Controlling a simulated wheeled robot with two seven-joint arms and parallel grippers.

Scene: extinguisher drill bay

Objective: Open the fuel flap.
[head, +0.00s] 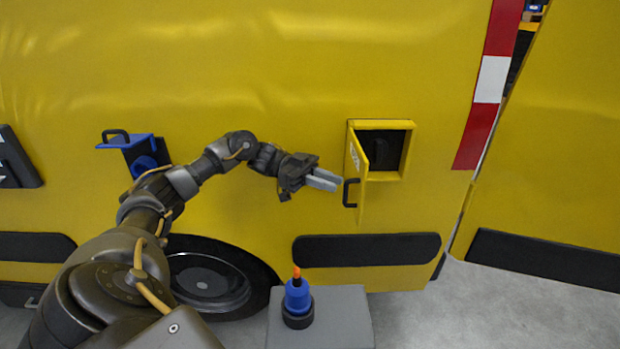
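The yellow fuel flap (356,170) on the side of the yellow vehicle stands swung out to the left from its square opening (386,149). A dark round shape shows inside the recess. The flap has a black handle (347,192) on its outer face. My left gripper (325,180) is just left of the handle, with its grey fingers pointing right at it. The fingers appear close together, and a small gap to the handle shows. I cannot tell whether they are fully shut. My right gripper is not in view.
A blue flap with a dark handle (128,140) stands open at the left. A grey block (345,322) in front carries a blue, orange-tipped object (298,297). A wheel (213,281) and black trim (366,249) lie below. A yellow door panel (556,140) stands at the right.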

